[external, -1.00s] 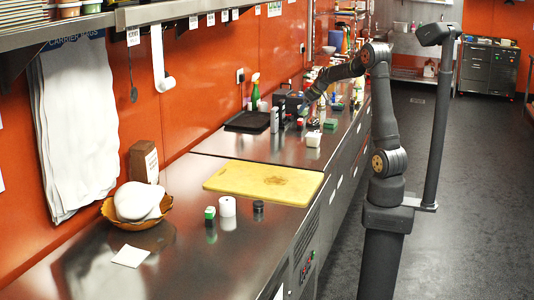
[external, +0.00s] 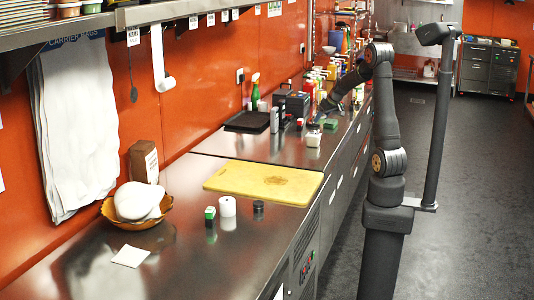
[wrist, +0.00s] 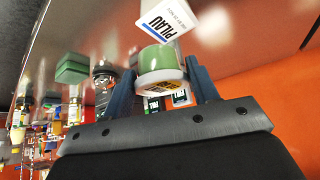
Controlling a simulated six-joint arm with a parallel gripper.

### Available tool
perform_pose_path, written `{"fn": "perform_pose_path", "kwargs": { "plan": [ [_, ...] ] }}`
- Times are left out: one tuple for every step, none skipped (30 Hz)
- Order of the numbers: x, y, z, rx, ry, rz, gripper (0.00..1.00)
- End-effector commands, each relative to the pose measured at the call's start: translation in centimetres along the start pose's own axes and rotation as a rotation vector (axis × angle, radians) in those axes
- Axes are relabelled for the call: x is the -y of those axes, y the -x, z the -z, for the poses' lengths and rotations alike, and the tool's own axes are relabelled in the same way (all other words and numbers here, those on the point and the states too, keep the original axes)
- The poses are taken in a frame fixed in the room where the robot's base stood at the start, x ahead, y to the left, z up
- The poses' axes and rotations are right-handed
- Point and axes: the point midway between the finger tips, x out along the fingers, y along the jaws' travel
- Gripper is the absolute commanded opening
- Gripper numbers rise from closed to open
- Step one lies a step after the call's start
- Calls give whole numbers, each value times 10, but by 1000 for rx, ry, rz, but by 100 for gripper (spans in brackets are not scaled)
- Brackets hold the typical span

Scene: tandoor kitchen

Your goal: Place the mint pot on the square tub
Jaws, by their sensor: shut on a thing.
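My gripper (wrist: 163,82) is shut on the mint pot (wrist: 158,58), a short round pot with a green body and a pale rim, in the wrist view. The square tub (wrist: 165,18) is white with a "PILAU" label and lies just beyond the pot in that view. Whether pot and tub touch, I cannot tell. In the external view the tub (external: 313,140) stands near the counter's front edge. My gripper (external: 322,112) is small there, above and slightly behind the tub, and the pot cannot be made out clearly.
A green block (wrist: 72,68) and a glass jar (wrist: 104,80) stand beside the gripper in the wrist view. Several bottles (external: 310,90) and a black tray (external: 247,122) are behind. A yellow board (external: 235,178) lies on the clearer near counter.

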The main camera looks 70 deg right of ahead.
Motion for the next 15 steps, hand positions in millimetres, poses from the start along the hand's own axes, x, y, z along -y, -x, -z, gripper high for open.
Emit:
{"fn": "perform_pose_path", "kwargs": {
  "plan": [
    [8, -10, 3, 1, 3, 3, 31],
    [11, -15, 5, 1, 2, 3, 31],
    [14, -20, 7, 1, 2, 2, 31],
    [16, -23, 8, 0, 2, 1, 31],
    [18, -25, 9, 0, 1, 1, 31],
    [19, -28, 10, 0, 1, 0, 31],
    [20, -29, 11, 0, 1, 0, 31],
    [21, -30, 11, 0, 1, 0, 31],
    [21, -32, 10, 0, 0, 0, 31],
    [21, -34, 10, 0, 0, 0, 31],
    [21, -36, 8, 0, -1, 0, 31],
    [21, -40, 5, 0, -2, 0, 31],
    [21, -44, 3, 1, -2, 0, 31],
    [21, -48, 0, 3, -2, 1, 31],
    [21, -53, -4, 2, -2, 0, 31]
  ]
}}
